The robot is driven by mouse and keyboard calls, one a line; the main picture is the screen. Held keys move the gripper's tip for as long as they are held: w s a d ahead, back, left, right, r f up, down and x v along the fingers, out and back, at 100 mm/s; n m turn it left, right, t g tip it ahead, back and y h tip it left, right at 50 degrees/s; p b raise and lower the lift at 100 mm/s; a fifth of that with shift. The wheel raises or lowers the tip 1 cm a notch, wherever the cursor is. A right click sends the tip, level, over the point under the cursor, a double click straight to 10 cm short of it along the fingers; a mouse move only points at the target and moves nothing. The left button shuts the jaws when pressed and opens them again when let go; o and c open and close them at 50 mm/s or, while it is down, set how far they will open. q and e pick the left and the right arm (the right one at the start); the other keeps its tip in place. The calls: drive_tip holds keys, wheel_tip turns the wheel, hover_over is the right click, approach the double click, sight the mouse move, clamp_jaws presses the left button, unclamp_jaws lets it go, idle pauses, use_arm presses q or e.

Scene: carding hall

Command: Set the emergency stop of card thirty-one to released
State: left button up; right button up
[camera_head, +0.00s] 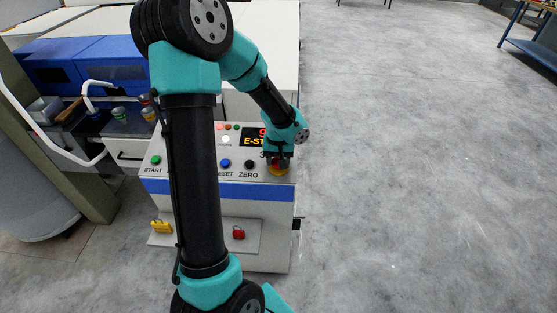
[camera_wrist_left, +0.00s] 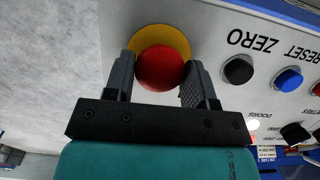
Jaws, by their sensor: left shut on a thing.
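The emergency stop (camera_head: 278,170) is a red mushroom button on a yellow collar at the right end of the control panel. In the left wrist view its red head (camera_wrist_left: 160,70) sits between the two fingers, with the yellow collar (camera_wrist_left: 162,36) behind. My left gripper (camera_head: 278,156) is shut on the red head, one finger on each side; it also shows in the left wrist view (camera_wrist_left: 158,80). The display (camera_head: 254,140) above the button reads "E-ST" in yellow, its right part hidden by my gripper. My right gripper is not in view.
The panel holds a black ZERO button (camera_head: 249,165), a blue RESET button (camera_head: 225,163) and a green START button (camera_head: 156,160). A yellow padlock-like item (camera_head: 161,226) and a red one (camera_head: 238,233) are lower down. My arm hides the panel's middle. The floor to the right is clear.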

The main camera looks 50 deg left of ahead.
use_arm(q)
drive_tip(key=c, duration=0.7)
drive_tip(key=shift+o, duration=0.2)
drive_tip(key=shift+s+d+r, duration=0.1)
drive_tip(key=shift+r, duration=0.6)
drive_tip(key=o, duration=1.3)
wheel_tip(320, 180, up, 17)
drive_tip(key=shift+r, duration=0.2)
